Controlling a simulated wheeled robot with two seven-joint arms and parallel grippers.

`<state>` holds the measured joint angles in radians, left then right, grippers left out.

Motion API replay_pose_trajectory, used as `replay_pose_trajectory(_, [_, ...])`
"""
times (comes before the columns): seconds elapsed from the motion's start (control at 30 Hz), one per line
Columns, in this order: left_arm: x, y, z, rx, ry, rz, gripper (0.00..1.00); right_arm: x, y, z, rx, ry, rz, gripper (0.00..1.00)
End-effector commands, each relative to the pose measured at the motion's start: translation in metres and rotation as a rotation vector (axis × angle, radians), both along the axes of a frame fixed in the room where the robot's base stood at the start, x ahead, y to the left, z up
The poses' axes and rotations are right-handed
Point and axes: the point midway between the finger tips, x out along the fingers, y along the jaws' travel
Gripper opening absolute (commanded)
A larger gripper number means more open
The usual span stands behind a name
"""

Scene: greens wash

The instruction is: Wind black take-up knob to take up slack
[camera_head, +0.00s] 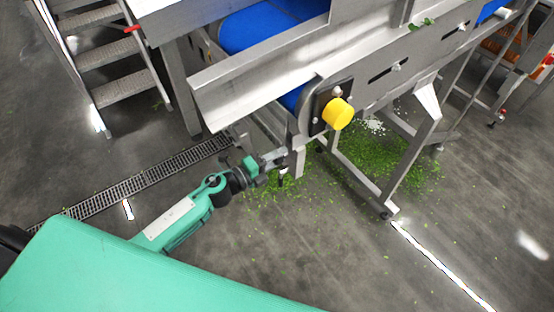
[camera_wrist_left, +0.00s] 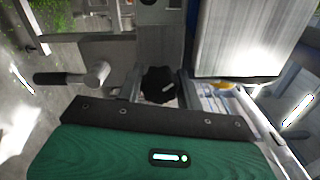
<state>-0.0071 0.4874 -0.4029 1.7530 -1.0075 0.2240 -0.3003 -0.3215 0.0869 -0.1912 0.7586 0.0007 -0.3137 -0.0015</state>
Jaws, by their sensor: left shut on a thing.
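The black take-up knob (camera_wrist_left: 158,86) shows in the left wrist view, between the fingers of my left gripper. My left gripper (camera_head: 276,159) is at the lower end of the conveyor's steel frame (camera_head: 250,92) in the head view, shut on the knob. In the head view the gripper and frame hide most of the knob, and I cannot make it out there. The blue belt (camera_head: 255,28) runs above it. My right gripper is not in view.
Green leaf scraps (camera_head: 400,165) litter the floor. Metal steps (camera_head: 112,50) stand at left, beyond a floor drain (camera_head: 120,190).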

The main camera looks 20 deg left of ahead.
Motion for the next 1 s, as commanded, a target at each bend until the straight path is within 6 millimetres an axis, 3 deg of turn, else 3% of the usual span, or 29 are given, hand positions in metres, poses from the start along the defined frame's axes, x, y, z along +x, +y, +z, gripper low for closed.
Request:
replay_pose_trajectory(0.17, [-0.001,0.000,-0.004,0.135,-0.102,-0.002,0.14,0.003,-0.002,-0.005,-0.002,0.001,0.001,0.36])
replay_pose_trajectory(0.6, [-0.001,-0.001,-0.003,0.426,-0.329,-0.003,0.14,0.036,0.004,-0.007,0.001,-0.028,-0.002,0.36])
replay_pose_trajectory(1.0, [-0.001,-0.001,-0.002,0.555,-0.428,-0.003,0.14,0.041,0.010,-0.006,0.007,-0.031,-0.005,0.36])
